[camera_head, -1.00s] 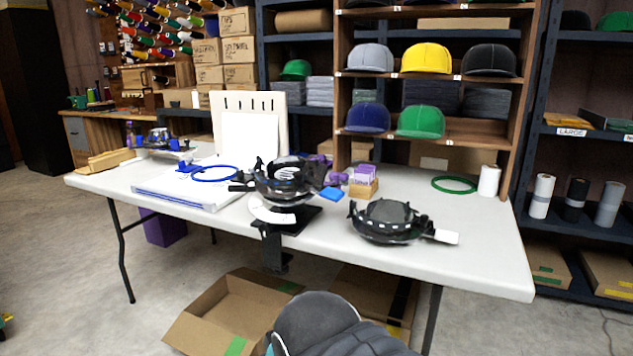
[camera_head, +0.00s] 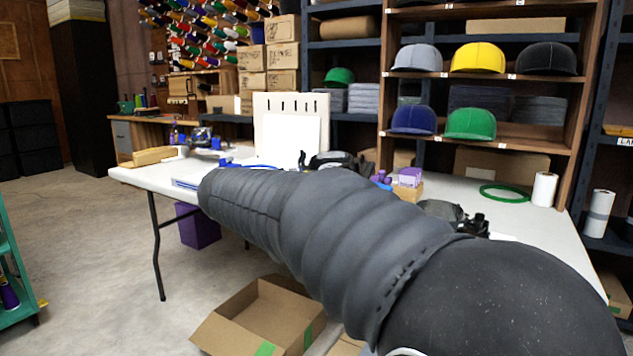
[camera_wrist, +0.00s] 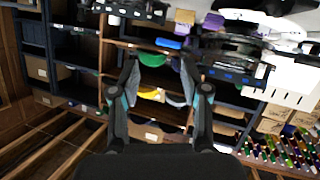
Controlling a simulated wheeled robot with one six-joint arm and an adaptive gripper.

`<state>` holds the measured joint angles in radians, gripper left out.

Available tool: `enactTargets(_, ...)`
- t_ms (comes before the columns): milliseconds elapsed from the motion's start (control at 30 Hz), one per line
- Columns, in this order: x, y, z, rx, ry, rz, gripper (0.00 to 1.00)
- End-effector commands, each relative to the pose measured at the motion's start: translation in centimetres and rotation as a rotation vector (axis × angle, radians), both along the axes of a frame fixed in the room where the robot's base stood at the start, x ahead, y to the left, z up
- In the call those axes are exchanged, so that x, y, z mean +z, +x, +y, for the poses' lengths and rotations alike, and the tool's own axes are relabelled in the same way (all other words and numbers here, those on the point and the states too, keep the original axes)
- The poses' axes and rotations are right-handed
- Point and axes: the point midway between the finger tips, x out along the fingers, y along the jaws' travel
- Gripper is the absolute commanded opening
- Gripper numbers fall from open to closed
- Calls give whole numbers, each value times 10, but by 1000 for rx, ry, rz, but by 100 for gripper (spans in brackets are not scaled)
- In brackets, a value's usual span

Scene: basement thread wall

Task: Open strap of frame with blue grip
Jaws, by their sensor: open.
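In the wrist view, which is upside down, a black round cap frame (camera_wrist: 235,72) with small blue marks is right of my fingers. A blue piece (camera_wrist: 168,43), apparently its grip, shows past the fingertips. The strap cannot be made out. A second black frame (camera_head: 440,209) is partly visible on the right.
The white table (camera_head: 140,180) carries a white pegboard stand (camera_head: 290,125), a small box of purple items (camera_head: 409,185), a green ring (camera_head: 504,193) and a white roll (camera_head: 543,189). A cap shelf (camera_head: 480,146) stands behind. An open carton (camera_head: 262,310) lies on the floor.

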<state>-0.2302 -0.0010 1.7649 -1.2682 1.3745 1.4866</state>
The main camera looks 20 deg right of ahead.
Motion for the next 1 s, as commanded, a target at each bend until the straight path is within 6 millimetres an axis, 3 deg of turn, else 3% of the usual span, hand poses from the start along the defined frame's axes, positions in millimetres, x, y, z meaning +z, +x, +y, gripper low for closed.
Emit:
enactTargets(33, 1, 20, 7, -18, -45, -76, 46)
enactTargets(200, 24, 57, 24, -52, -152, -307, 46)
enactTargets(433, 36, 73, 28, -59, -194, -416, 46)
enactTargets(567, 37, 78, 14, -60, -195, -416, 46)
enactTargets(1000, 37, 106, -62, -60, -194, -414, 46)
